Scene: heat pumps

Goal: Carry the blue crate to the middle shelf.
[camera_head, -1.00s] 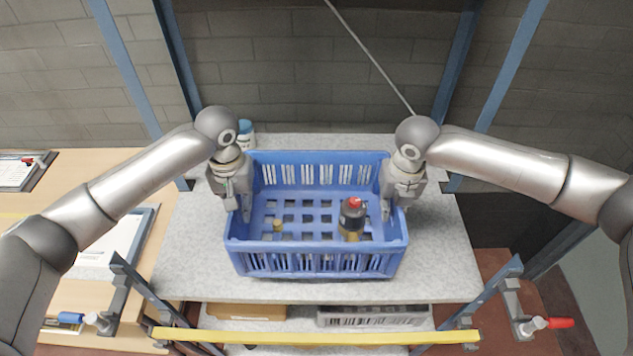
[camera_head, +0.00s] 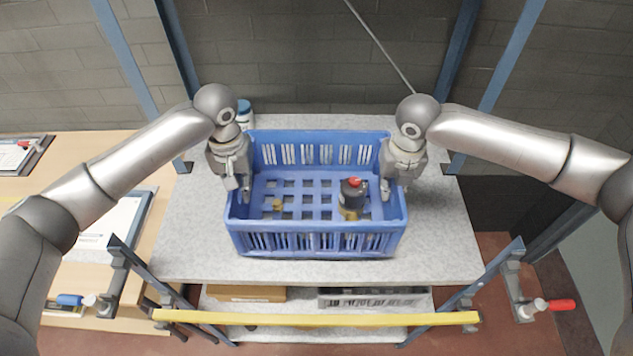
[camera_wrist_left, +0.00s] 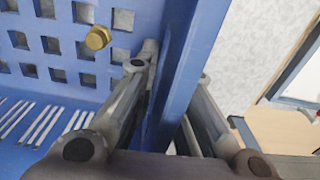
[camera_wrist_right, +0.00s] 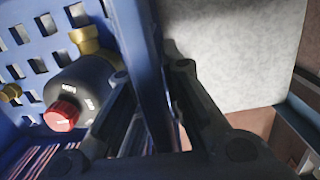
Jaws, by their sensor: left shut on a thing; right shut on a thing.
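The blue crate (camera_head: 315,241) is over the grey speckled top shelf (camera_head: 190,262), upright; I cannot tell whether it touches the surface. My left gripper (camera_head: 240,190) is shut on its left side wall, which runs between the fingers in the left wrist view (camera_wrist_left: 176,90). My right gripper (camera_head: 393,188) is shut on its right side wall, also between the fingers in the right wrist view (camera_wrist_right: 146,75). Inside lie a dark pump with a red cap (camera_head: 352,192) and a small brass fitting (camera_head: 277,204). The middle shelf (camera_head: 305,304) shows partly below, behind a yellow bar.
A yellow bar (camera_head: 315,317) crosses the rack's front. A cardboard box (camera_head: 245,293) and a grey crate (camera_head: 373,297) sit below the top. A blue-lidded bottle (camera_head: 244,113) stands behind the crate. A wooden table (camera_head: 85,185) is at left. Blue posts (camera_head: 512,55) flank the rack.

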